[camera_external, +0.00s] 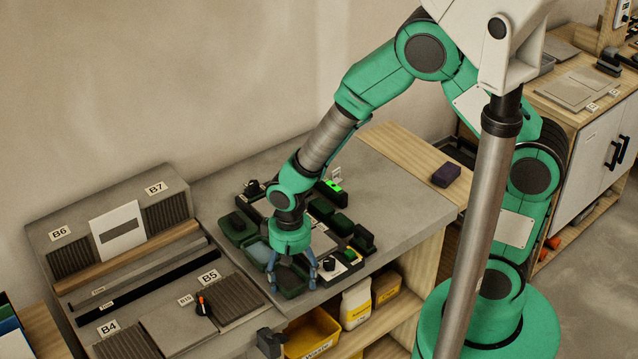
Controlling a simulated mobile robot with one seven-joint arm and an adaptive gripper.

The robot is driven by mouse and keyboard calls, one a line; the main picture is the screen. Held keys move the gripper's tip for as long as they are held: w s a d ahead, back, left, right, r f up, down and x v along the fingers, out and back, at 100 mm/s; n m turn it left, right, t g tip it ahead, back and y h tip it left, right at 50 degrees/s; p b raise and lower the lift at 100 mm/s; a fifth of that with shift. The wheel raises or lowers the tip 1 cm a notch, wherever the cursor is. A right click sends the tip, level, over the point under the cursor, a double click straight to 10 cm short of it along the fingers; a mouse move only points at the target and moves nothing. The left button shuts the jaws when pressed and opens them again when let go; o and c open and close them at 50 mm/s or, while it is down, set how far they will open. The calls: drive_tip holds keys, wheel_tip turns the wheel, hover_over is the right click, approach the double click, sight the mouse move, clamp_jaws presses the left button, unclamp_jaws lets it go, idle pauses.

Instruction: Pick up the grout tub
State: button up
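My gripper (292,280) points down over the workbench at the front of a group of dark green containers. Its two bluish fingers are spread wide apart. A small dark green tub (290,284) sits between and below them; it may be the grout tub, but no label on it can be read. I cannot tell whether the fingers touch its sides. A second dark green open tub (236,228) lies behind and left, and a tub with a pale bluish inside (261,252) lies between the two, partly hidden by the gripper.
Dark boxes and a black unit with a green light (335,187) stand right of and behind the gripper. A grey panel rack (75,285) fills the left. The bench's right end (385,190) is clear.

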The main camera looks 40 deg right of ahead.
sight(292, 283)
drive_tip(key=shift+c, duration=1)
drive_tip(key=shift+r, duration=0.1)
wheel_tip(292, 283, up, 10)
drive_tip(key=p, duration=0.1)
drive_tip(key=shift+p, duration=0.4)
